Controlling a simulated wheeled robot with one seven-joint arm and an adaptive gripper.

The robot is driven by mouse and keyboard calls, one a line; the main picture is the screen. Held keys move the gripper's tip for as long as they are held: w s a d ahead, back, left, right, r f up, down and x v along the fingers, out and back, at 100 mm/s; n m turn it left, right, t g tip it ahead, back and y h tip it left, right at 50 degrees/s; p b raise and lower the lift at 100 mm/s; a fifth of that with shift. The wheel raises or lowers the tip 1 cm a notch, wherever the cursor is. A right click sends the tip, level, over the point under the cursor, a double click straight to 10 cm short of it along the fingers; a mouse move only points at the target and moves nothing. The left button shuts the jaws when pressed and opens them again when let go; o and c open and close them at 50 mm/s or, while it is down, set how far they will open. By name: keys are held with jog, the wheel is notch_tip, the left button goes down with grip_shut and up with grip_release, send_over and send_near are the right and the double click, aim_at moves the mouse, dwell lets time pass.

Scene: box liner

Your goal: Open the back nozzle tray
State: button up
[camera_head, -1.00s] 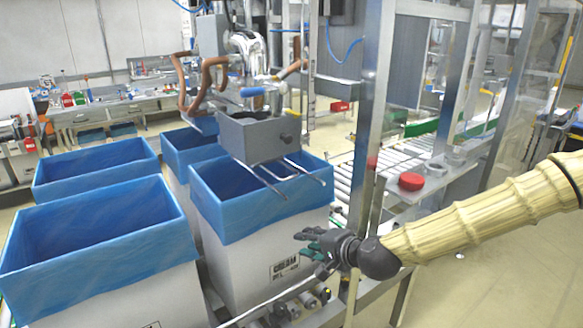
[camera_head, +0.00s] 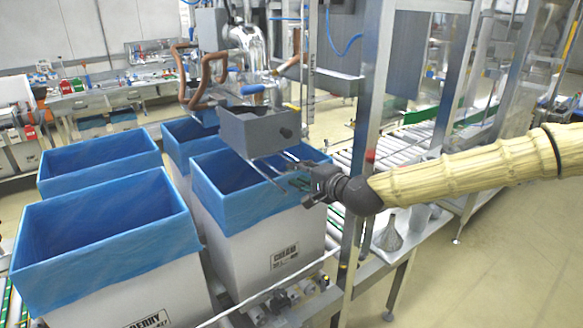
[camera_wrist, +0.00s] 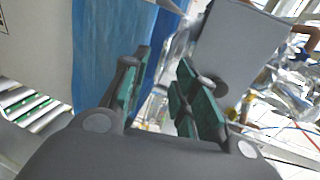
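The nozzle tray is a grey metal box (camera_head: 252,134) with a dark round knob (camera_head: 287,133) on its side. My gripper (camera_head: 290,178) is just below and right of the tray, over that box's rim. In the wrist view, the gripper (camera_wrist: 164,60) has its green-padded fingers spread with nothing held between them. The grey tray (camera_wrist: 238,42) fills the upper right, and its knob (camera_wrist: 213,83) is beside the right finger, outside the gap. I cannot tell whether they touch.
Several white boxes with blue liners stand on the left, the nearest one (camera_head: 100,215) at the front. A steel post (camera_head: 365,120) rises close by my arm. Metal rods (camera_head: 290,157) stick out below the tray. A metal funnel (camera_head: 388,236) stands below my arm.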

jog(key=shift+p+x, duration=0.65)
jog(key=shift+x, duration=1.55)
jog(key=shift+s, duration=0.1)
grip_shut()
jog(key=shift+f, duration=0.1)
